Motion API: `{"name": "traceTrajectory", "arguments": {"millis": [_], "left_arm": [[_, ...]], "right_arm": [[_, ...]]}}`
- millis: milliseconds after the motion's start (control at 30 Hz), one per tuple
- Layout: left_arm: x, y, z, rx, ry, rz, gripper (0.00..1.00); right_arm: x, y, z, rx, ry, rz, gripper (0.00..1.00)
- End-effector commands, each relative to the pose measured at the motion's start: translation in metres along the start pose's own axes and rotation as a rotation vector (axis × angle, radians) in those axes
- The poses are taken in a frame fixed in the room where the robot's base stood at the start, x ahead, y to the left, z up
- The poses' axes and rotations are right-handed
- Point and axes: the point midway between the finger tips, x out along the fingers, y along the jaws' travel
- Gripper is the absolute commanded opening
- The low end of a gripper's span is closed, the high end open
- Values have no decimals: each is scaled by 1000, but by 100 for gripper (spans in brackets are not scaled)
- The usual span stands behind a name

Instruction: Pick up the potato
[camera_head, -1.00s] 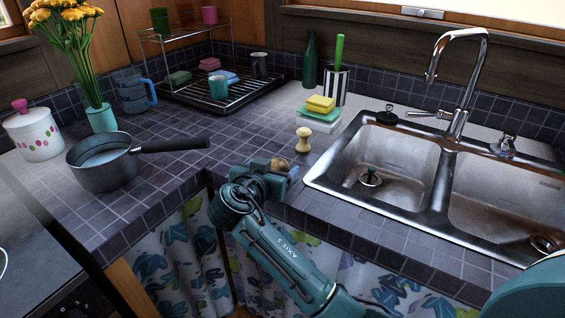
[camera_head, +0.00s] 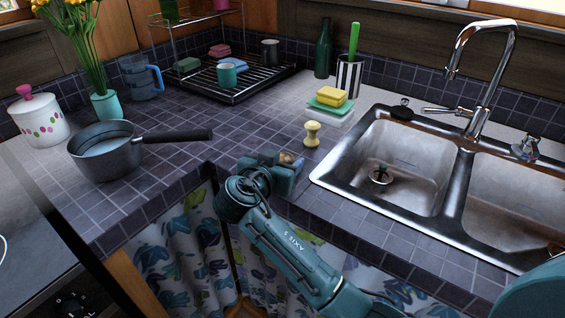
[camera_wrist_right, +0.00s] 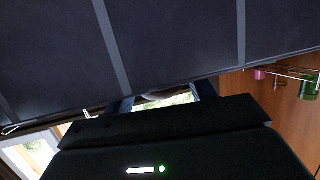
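The potato (camera_head: 287,157) is a small brown lump near the counter's front edge, left of the sink. My right gripper (camera_head: 282,168) is right at it and hides part of it. In the right wrist view the fingers of this gripper (camera_wrist_right: 164,98) stand apart, with a dim rounded shape, likely the potato, between them. That view is too dark to tell whether the fingers press on it. My left gripper is not in view.
A yellow-topped brush (camera_head: 312,134) stands just behind the potato. The steel sink (camera_head: 455,190) is to the right. A grey pot (camera_head: 106,160) with its handle pointing right stands at left. A dish rack (camera_head: 248,92) is at the back. Tiles between pot and brush are clear.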

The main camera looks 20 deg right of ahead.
Motion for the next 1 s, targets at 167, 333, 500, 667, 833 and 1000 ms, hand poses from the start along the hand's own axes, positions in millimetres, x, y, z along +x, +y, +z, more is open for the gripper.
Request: {"name": "traceTrajectory", "arguments": {"millis": [167, 333, 500, 667, 833, 1000], "left_arm": [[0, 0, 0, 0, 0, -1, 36], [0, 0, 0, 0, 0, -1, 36], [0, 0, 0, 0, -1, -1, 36], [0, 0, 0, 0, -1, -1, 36], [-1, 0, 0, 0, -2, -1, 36], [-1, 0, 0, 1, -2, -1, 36]], "right_arm": [[0, 0, 0, 0, 0, 0, 41], [0, 0, 0, 0, 0, 0, 27], [0, 0, -1, 1, 1, 0, 25], [-2, 0, -7, 3, 2, -1, 25], [-11, -1, -35, 7, 3, -3, 25], [-21, -1, -68, 7, 2, -2, 25]]}}
